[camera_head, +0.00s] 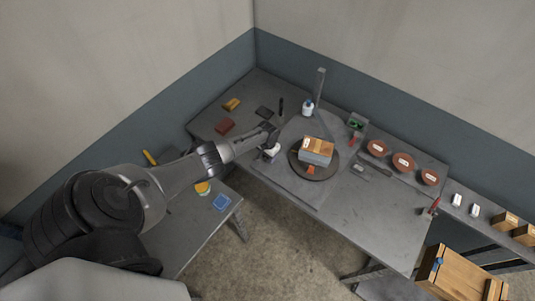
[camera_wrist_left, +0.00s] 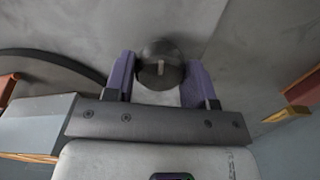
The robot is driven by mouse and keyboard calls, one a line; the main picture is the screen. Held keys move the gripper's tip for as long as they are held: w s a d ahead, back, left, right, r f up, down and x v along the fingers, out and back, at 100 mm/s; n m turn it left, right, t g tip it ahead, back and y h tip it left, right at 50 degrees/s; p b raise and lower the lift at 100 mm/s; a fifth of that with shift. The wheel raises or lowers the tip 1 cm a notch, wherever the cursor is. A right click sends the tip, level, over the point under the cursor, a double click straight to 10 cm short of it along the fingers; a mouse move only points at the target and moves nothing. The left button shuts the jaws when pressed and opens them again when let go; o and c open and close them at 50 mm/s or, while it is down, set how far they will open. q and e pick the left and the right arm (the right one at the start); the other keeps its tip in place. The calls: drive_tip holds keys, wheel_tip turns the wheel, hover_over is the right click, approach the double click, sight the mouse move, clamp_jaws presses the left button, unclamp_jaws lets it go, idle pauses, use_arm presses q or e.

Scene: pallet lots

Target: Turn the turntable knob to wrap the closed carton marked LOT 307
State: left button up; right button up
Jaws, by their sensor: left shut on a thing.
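My left gripper (camera_head: 270,147) reaches in from the left to the near-left corner of the turntable base. In the left wrist view, its two purple fingers (camera_wrist_left: 160,85) are shut on the dark round knob (camera_wrist_left: 158,52), one on each side; a pale mark shows on the knob's face. My right gripper is out of view.
A post (camera_head: 319,84) stands behind the turntable, with a white-and-blue container (camera_head: 308,106) near it. Several reddish round dishes (camera_head: 402,161) line the table's right back. A red block (camera_head: 225,126) lies at the left. The table's front right is clear.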

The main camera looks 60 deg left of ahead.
use_arm(q)
drive_tip(key=shift+n, duration=0.6)
drive_tip(key=o, duration=0.9)
wheel_tip(320, 180, up, 6)
drive_tip(key=p, duration=0.2)
drive_tip(key=shift+f+p, duration=0.15)
drive_tip(key=shift+p, duration=0.2)
wheel_tip(320, 180, up, 8)
drive_tip(key=shift+r+p, duration=0.1)
drive_tip(key=shift+p, duration=0.2)
